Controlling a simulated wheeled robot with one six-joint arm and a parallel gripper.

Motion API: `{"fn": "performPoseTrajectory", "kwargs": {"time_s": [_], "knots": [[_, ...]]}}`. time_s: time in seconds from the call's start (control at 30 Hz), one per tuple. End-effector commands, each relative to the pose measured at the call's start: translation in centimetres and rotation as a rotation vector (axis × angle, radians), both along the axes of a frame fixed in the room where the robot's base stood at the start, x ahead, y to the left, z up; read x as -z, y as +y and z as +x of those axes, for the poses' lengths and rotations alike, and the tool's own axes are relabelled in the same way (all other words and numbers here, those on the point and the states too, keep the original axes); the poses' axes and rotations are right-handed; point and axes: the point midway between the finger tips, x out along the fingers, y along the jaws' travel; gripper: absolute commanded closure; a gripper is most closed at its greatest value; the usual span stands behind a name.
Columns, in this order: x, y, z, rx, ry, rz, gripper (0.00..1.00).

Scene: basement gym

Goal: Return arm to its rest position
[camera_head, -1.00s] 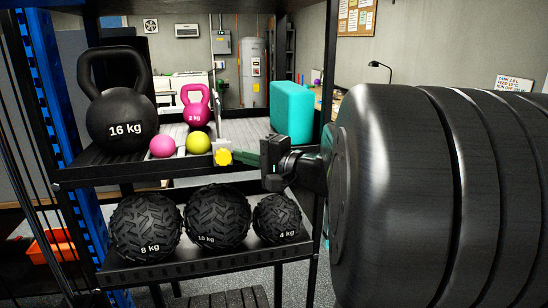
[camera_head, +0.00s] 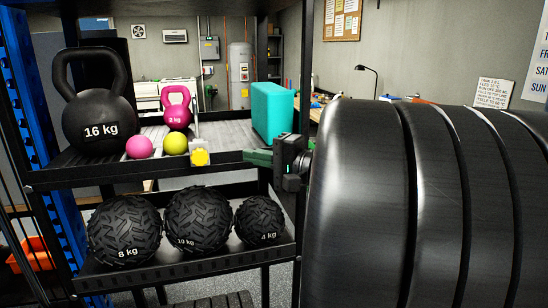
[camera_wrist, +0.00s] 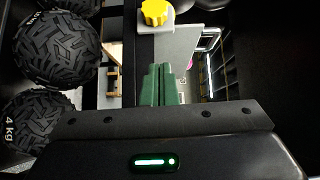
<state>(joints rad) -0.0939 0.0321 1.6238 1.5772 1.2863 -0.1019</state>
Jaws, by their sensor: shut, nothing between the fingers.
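My gripper (camera_head: 259,157) is in front of the rack's upper shelf, at the shelf's right part, with its green fingers pointing left. The fingers are shut and empty; in the wrist view the shut fingers (camera_wrist: 160,84) lie side by side. A yellow knob (camera_head: 200,157) on a pale upright plate at the shelf's front edge is left of the fingertips, with a gap between. The knob also shows in the wrist view (camera_wrist: 155,12), beyond the fingertips. My large dark arm covers the right side of the head view.
The upper shelf (camera_head: 80,176) holds a 16 kg kettlebell (camera_head: 99,110), a pink kettlebell (camera_head: 176,107), a pink ball (camera_head: 139,147), a yellow-green ball (camera_head: 175,142) and a teal block (camera_head: 272,112). The lower shelf (camera_head: 190,269) holds textured balls (camera_head: 197,218). A blue rack post (camera_head: 22,110) stands left.

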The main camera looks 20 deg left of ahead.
Motion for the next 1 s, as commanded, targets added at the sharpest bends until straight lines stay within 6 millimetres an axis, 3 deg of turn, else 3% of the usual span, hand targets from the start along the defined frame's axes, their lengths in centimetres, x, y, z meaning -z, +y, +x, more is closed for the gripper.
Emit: {"fn": "performPoseTrajectory", "kwargs": {"time_s": [0.2, 0.4, 1.0], "knots": [[0.0, -3.3, -0.5, 0.005, 0.000, 0.000, 1.00], [0.0, -5.1, -0.9, 0.003, 0.000, 0.000, 1.00], [-0.1, -5.3, -1.1, -0.002, 0.001, 0.000, 1.00]]}}
